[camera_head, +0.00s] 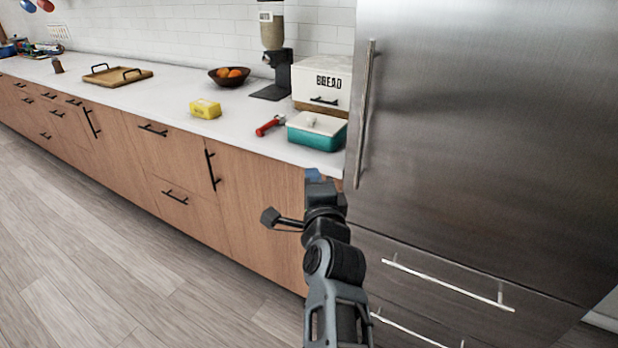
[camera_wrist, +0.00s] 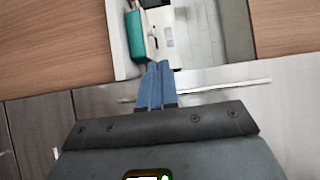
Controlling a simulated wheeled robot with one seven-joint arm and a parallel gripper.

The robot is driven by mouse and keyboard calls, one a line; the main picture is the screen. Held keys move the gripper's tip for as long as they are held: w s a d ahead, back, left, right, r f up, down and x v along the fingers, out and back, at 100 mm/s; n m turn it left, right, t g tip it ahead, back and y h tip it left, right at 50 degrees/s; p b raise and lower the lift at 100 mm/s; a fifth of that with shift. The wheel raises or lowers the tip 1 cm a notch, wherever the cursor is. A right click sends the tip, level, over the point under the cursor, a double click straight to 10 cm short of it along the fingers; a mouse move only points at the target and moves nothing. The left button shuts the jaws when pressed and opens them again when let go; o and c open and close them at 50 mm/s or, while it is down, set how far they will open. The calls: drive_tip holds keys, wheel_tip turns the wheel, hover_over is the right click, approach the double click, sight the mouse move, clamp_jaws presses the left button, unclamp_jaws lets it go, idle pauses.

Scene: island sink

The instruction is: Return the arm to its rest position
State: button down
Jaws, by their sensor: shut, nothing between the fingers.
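My arm reaches up from the bottom of the head view, in front of the cabinets and the fridge's left edge. My gripper (camera_head: 312,175) is at its far end, just below the counter's front edge near the teal box. In the wrist view the two blue fingers of my gripper (camera_wrist: 157,80) lie together, shut, with nothing between them. The fingers are partly hidden behind the wrist in the head view.
A steel fridge (camera_head: 480,120) stands close at the right. On the white counter (camera_head: 170,85) are a teal box (camera_head: 316,135), a red-handled tool (camera_head: 268,126), a yellow package (camera_head: 205,109), a fruit bowl (camera_head: 229,80), a grinder (camera_head: 272,50), a bread box (camera_head: 322,80) and a wooden tray (camera_head: 117,77). The floor (camera_head: 90,260) at left is clear.

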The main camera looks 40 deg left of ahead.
drive_tip(key=shift+s+d, duration=0.25)
drive_tip(key=shift+s, duration=0.55)
drive_tip(key=d+f+n+t+h, duration=0.15)
drive_tip(key=d+f, duration=0.35)
drive_tip(key=d, duration=0.5)
drive_tip(key=s+d+f+t+h, duration=0.15)
drive_tip(key=d+f, duration=0.25)
drive_tip(key=d, duration=0.5)
drive_tip(key=w+d+f+n+h, duration=0.15)
drive_tip(key=d+f, duration=0.35)
drive_tip(key=d, duration=0.5)
drive_tip(key=s+d+f+t+h, duration=0.1)
drive_tip(key=s+d, duration=0.3)
drive_tip(key=d, duration=0.2)
drive_tip(key=s+d+f+h, duration=0.1)
drive_tip(key=s+d+h, duration=0.15)
drive_tip(key=d, duration=0.35)
drive_tip(key=s+d+r+n+h, duration=0.2)
drive_tip(key=s+d+n+h, duration=0.1)
drive_tip(key=s+d, duration=1.15)
drive_tip(key=s+d+r+h, duration=0.1)
drive_tip(key=s+r, duration=0.4)
drive_tip(key=s, duration=0.3)
drive_tip(key=s+d+r+n+h, duration=0.1)
drive_tip(key=s+d+r+h, duration=0.1)
drive_tip(key=s+r, duration=0.4)
drive_tip(key=shift+s, duration=0.85)
